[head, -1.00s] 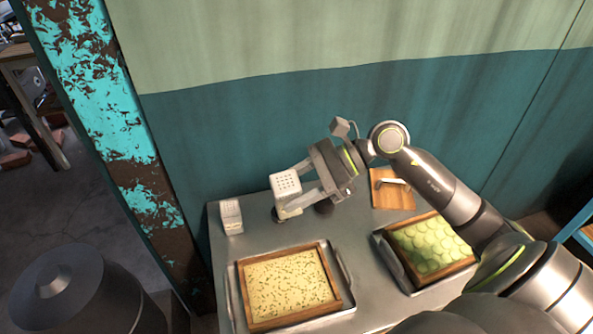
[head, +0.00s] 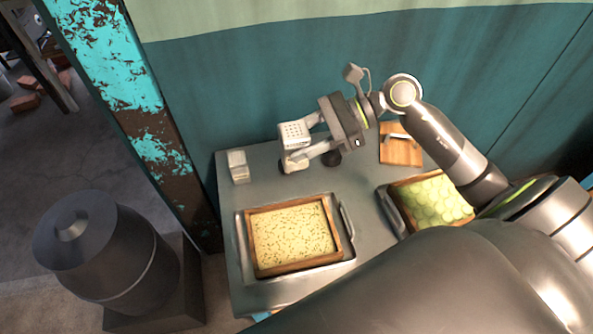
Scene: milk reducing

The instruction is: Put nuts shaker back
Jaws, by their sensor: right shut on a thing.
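The nuts shaker, a white box with a perforated top (head: 295,134), is held in my right gripper (head: 297,148) over the back part of the grey metal table (head: 200,333). My right gripper is shut on it, and the shaker looks roughly upright. I cannot tell if its base touches the table. A second, similar white shaker (head: 238,167) stands on the table to the left, apart from the gripper. My left gripper is not in view.
A wooden-framed tray with a nut-speckled pale filling (head: 290,268) sits at the front. Another framed tray with green rounds (head: 432,201) is at the right. A wooden board with a handle (head: 400,153) lies behind it. A dark round object (head: 332,158) is beside my gripper.

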